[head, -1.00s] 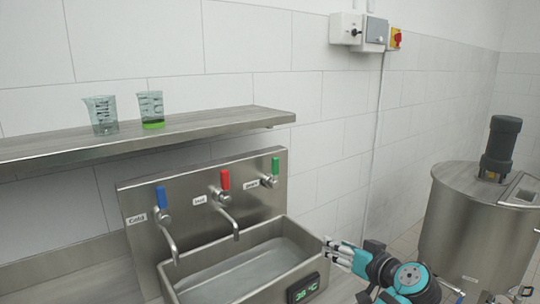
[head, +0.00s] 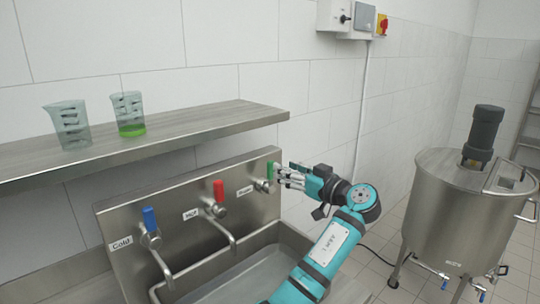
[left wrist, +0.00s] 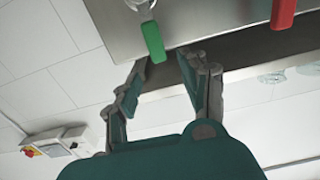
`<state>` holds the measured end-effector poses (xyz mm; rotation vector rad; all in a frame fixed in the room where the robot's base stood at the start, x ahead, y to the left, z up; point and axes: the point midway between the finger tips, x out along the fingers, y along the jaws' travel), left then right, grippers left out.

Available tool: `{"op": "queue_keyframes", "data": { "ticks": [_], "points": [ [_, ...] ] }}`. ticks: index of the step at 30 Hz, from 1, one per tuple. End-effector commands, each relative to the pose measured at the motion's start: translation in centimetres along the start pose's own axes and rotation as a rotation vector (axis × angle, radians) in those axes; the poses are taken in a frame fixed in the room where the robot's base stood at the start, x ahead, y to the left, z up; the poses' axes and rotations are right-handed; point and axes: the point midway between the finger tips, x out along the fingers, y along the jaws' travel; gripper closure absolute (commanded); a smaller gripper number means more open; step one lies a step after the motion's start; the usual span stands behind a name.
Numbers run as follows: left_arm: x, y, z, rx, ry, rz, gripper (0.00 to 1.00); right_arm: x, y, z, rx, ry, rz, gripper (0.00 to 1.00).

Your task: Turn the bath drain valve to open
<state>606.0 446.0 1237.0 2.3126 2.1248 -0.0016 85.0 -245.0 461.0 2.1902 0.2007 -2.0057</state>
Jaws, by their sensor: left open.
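The steel bath (head: 262,272) below holds water and is partly hidden by my left arm. My right gripper is not in view.
The blue cold handle (head: 150,219) and red hot handle (head: 219,191) sit left of the green one, with spouts below. A shelf (head: 190,131) above carries two beakers, one with green liquid (head: 129,115). A steel tank (head: 455,212) stands at right.

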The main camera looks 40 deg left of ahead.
Motion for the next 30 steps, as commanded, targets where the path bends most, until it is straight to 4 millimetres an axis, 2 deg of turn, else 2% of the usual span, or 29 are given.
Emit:
{"op": "queue_keyframes", "data": {
  "ticks": [1, 4, 10, 15, 23, 30],
  "points": [
    [1.3, -0.1, -0.4, 0.003, 0.001, -0.004, 0.56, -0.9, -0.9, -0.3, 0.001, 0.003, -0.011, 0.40],
    [3.2, -0.1, -0.4, 0.002, 0.001, -0.003, 0.56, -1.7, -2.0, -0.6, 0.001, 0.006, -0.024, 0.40],
    [6.1, 0.0, -0.2, 0.002, 0.000, 0.000, 0.56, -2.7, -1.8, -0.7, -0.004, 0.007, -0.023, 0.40],
    [7.1, 0.0, 0.0, 0.000, -0.001, 0.001, 0.56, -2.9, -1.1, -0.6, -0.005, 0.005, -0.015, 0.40],
    [7.3, 0.0, 0.1, 0.000, -0.001, 0.001, 0.56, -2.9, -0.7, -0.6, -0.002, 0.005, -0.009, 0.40],
    [7.2, 0.0, 0.1, 0.000, -0.001, 0.001, 0.85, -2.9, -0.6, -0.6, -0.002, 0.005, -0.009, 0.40]
  ]
}}
